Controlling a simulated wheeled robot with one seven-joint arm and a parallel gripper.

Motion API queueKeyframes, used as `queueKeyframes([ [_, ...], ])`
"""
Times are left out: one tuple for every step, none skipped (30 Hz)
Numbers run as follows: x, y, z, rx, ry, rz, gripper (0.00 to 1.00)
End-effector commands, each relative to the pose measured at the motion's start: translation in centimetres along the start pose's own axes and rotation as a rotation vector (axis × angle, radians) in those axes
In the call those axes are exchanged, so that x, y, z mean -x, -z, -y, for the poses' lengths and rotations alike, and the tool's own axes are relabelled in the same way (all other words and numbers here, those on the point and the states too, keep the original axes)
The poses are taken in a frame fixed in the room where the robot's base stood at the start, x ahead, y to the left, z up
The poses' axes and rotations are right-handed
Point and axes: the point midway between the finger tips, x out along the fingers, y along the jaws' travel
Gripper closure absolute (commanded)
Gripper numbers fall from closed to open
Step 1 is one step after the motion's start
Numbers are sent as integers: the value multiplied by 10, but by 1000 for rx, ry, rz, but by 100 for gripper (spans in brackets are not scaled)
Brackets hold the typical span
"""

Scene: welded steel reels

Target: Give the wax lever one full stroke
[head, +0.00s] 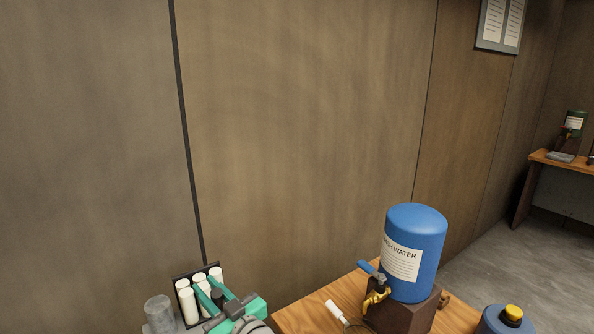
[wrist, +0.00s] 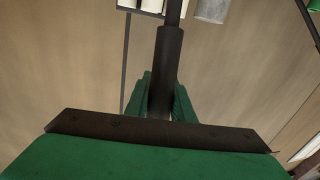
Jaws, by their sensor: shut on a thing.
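The wax lever (wrist: 168,62) shows in the wrist view as a dark rod with a thicker dark sleeve, running up from between my fingers. My gripper (wrist: 162,103) is shut on this sleeve, with one green finger on each side. In the head view my gripper (head: 217,296) is at the bottom edge, its two green fingers on either side of a small dark piece of the lever. The lever's lower end and its pivot are hidden by my gripper or lie out of frame.
A dark rack of white cylinders (head: 187,303) stands just behind my gripper, with a clear grey cup (head: 158,312) to its left. A blue water tank (head: 414,260) with a brass tap stands on a wooden table (head: 300,314) to the right. A wall panel closes the back.

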Motion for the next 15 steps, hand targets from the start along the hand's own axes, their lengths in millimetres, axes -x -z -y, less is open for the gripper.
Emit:
queueKeyframes([
  [-4,-2,4,-4,10,16,100],
  [-4,-3,5,-5,10,14,100],
  [-4,-3,5,-6,11,13,100],
  [-3,-3,5,-6,11,13,76],
  [-3,-3,5,-6,11,13,69],
  [-3,-3,5,-6,11,12,60],
  [-3,-3,4,-5,10,12,60],
  [-3,-3,4,-5,9,11,60],
  [-2,-2,4,-5,8,10,60],
  [-2,-2,3,-5,7,10,60],
  [-2,-2,3,-5,7,9,60],
  [-2,-2,3,-4,6,9,60],
  [-2,-2,2,-4,6,9,60],
  [-2,-2,2,-4,5,8,60],
  [-1,-2,2,-4,5,8,60],
])
